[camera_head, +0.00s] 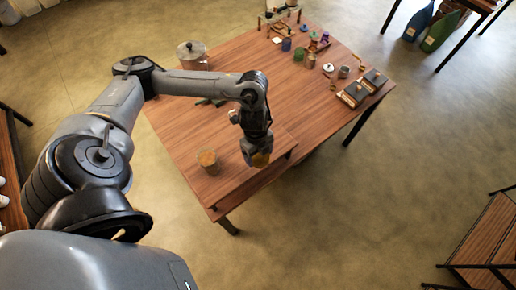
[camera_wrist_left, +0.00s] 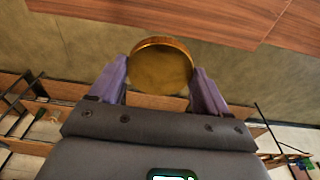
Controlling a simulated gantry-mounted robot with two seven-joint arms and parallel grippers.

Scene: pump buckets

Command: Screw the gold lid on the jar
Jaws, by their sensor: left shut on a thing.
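The gold lid (camera_wrist_left: 160,67) is a round disc held between the two purple fingertips of my left gripper (camera_wrist_left: 160,80). The jar (camera_head: 208,161) stands on the table to the left of the gripper, apart from the lid. It looks like clear glass with orange-brown contents. My right gripper is not in view.
The wooden table (camera_head: 190,130) has bare room around the jar. A large pot (camera_head: 191,54) stands at the far left. Small jars, bottles and dark boxes (camera_head: 362,88) crowd the far right. The table's near edge lies close to my gripper.

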